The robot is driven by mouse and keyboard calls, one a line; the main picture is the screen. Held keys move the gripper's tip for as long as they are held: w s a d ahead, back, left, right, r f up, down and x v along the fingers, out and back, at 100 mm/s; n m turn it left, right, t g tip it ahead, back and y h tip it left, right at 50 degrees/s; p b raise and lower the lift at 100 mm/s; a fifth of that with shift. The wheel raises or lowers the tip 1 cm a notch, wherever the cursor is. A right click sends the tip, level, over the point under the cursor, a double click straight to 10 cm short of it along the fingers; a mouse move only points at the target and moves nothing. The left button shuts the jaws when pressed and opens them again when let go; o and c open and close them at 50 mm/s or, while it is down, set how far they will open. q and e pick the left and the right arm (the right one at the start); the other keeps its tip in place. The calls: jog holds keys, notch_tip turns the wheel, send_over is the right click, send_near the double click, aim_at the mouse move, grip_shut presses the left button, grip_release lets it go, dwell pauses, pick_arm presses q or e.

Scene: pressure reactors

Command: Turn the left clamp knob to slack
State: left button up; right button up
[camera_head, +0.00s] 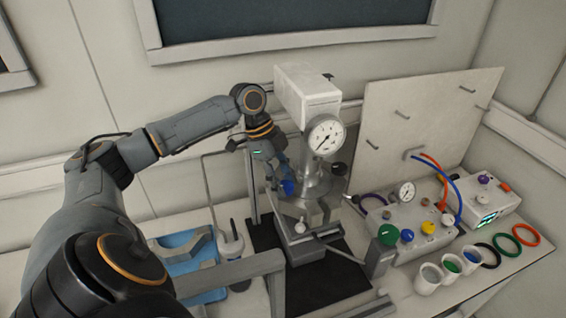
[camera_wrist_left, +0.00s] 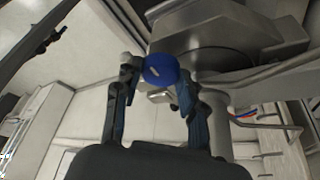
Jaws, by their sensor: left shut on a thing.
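The pressure reactor (camera_head: 308,92) stands on a black mat with a round white gauge (camera_head: 326,135) on its front. A blue clamp knob (camera_head: 288,187) sits on the reactor's left side. My left gripper (camera_head: 276,180) reaches in from the left at the knob. In the left wrist view the blue knob (camera_wrist_left: 161,70) lies between the two fingertips of my left gripper (camera_wrist_left: 158,80), which is shut on it. A white mark shows on the knob's face. The far side of the knob is hidden. My right gripper is not in view.
A blue tray (camera_head: 190,262) and a white bottle (camera_head: 231,243) stand left of the reactor. On the right are a control box (camera_head: 410,215) with coloured knobs, several small cups, coloured rings and an upright panel (camera_head: 425,120). A grey rail (camera_head: 230,272) crosses the front.

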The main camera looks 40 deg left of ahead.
pick_arm(q)
jog(key=n+t+y, duration=0.1)
jog(key=n, duration=0.3)
jog(key=shift+s+d+n, duration=0.1)
jog(key=shift+n, duration=0.2)
jog(key=n, duration=0.2)
jog(key=n+t+y, duration=0.1)
jog(key=n, duration=0.1)
jog(key=shift+d+t, duration=0.1)
jog(key=shift+t, duration=0.2)
jog(key=n+y, duration=0.1)
jog(key=n, duration=0.1)
jog(key=n+y, duration=0.1)
jog(key=n, duration=0.2)
jog(key=shift+d+r+t, duration=0.1)
jog(key=shift+d+t, duration=0.05)
jog(key=shift+t, duration=0.15)
jog(key=shift+n+y, duration=0.9)
jog(key=shift+n, duration=1.3)
jog(key=o, duration=0.9)
jog(key=shift+c, duration=0.2)
jog(key=shift+s, duration=0.1)
